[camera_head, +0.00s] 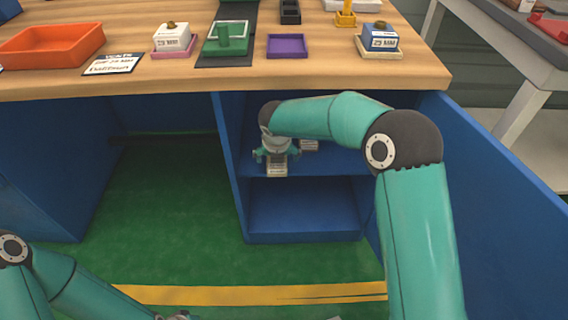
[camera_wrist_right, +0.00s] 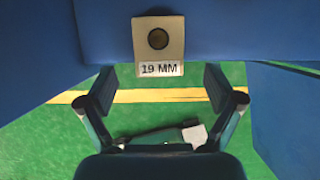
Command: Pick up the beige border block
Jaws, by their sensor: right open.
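In the head view a pale labelled block (camera_head: 277,167) shows at the shelf front, just below my right gripper (camera_head: 273,152). In the wrist view my right gripper's fingers (camera_wrist_right: 159,90) are spread wide and empty. The block lies beyond them, towards the top, apart from both. Only a sliver of my left gripper (camera_head: 176,316) shows at the bottom edge of the head view.
The blue cabinet (camera_head: 300,238) has side walls and an open door at right, close to my right arm. Another small pale object (camera_head: 309,145) is on the shelf. The wooden tabletop (camera_head: 180,82) overhangs above, holding an orange tray (camera_head: 50,45) and several blocks.

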